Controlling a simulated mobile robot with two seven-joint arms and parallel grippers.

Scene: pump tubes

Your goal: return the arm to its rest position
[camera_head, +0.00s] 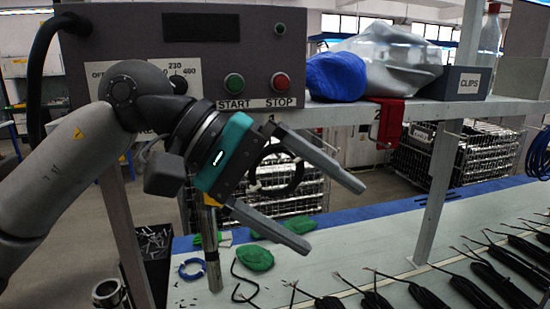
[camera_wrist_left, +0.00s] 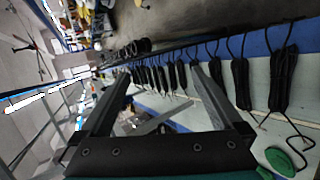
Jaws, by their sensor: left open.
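My right gripper is in neither view.
A control box (camera_head: 215,50) with START and STOP buttons stands behind the arm. A shelf post (camera_head: 437,190) rises right of the gripper. Green pieces (camera_head: 255,258), a blue ring (camera_head: 192,268) and several black tube bundles (camera_head: 475,290) lie on the bench.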

